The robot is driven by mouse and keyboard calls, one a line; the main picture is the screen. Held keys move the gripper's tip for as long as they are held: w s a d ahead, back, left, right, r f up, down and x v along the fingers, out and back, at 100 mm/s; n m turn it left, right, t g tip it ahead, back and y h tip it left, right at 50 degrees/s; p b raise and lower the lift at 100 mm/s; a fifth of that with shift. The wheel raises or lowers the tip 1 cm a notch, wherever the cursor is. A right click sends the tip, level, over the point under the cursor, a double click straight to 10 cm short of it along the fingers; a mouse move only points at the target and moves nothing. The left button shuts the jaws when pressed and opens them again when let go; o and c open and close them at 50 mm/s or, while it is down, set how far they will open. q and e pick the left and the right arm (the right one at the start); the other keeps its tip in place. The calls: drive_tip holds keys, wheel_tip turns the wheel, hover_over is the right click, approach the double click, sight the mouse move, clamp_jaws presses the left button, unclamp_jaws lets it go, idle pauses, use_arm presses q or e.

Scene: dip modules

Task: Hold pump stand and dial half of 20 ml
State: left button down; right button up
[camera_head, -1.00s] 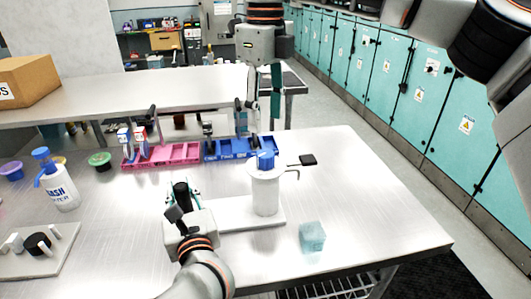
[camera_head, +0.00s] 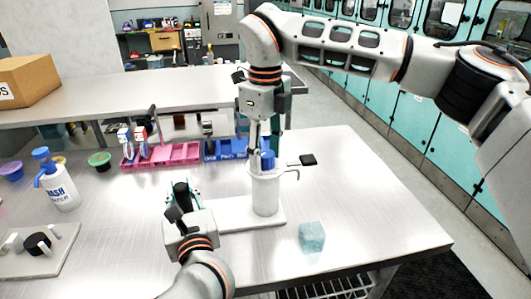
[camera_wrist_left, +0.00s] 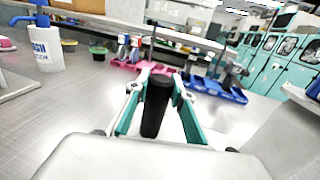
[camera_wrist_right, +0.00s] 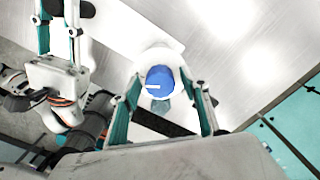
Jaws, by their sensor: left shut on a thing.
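The pump stand has a white base (camera_head: 240,218), a white cylinder (camera_head: 266,195) with a thin side spout and a blue dial (camera_head: 267,160) on top. My left gripper (camera_wrist_left: 157,85) is shut on the stand's black post (camera_wrist_left: 156,108), at the left end of the base. My right gripper (camera_head: 262,142) points down over the cylinder. In the right wrist view the blue dial (camera_wrist_right: 160,79) lies between its open fingertips, with gaps on both sides. Any scale marks on the dial are too small to read.
A pink rack (camera_head: 180,153) and a blue rack (camera_head: 226,150) stand behind the pump stand. A pale blue cube (camera_head: 312,237) lies front right, and a small black pad (camera_head: 308,159) behind right. A wash bottle (camera_head: 60,188) stands at left. The table's right side is clear.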

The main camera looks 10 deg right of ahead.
drive_tip(key=c, duration=1)
drive_tip(key=shift+o, duration=0.2)
drive_tip(key=shift+m, duration=0.4)
drive_tip(key=m, duration=0.3)
drive_tip(key=shift+m, duration=1.9)
drive_tip(key=o, duration=1.1)
